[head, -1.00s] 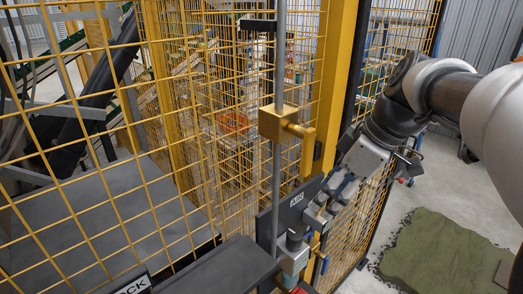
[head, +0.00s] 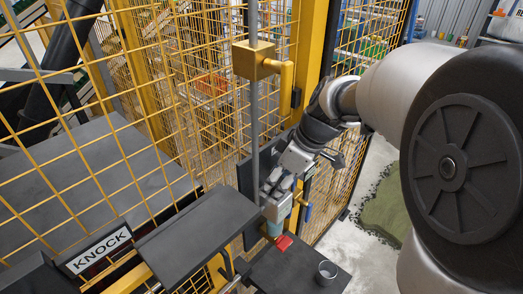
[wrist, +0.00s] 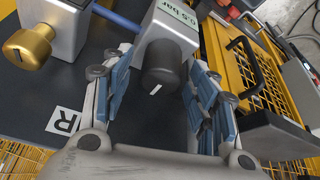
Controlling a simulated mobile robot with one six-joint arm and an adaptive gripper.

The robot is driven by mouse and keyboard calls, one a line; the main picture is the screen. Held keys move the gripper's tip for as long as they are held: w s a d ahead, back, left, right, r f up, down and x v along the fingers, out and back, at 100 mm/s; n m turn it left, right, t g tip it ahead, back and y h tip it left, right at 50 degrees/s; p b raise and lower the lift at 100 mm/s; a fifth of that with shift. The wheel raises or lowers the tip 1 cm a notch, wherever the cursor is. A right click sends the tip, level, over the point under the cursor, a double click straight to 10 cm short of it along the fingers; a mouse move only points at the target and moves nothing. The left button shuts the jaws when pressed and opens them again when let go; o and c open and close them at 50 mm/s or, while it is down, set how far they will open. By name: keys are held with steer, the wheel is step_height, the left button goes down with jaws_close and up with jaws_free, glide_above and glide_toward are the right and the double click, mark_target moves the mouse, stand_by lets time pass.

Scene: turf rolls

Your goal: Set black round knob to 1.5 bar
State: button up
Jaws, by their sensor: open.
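In the wrist view, the black round knob (wrist: 163,65) has a pale index line and sits on the end of a grey regulator block (wrist: 172,22). The block's green label (wrist: 180,12) reads "0.5 bar". My gripper (wrist: 160,82) is open, with one blue-grey finger on each side of the knob. Gaps show between the fingers and the knob. In the head view my gripper (head: 277,188) is at the air unit by the yellow fence post, and it hides the knob there.
A brass knob (wrist: 28,48) on another grey block is left of the regulator.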

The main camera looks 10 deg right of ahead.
steer(key=c, duration=1.1)
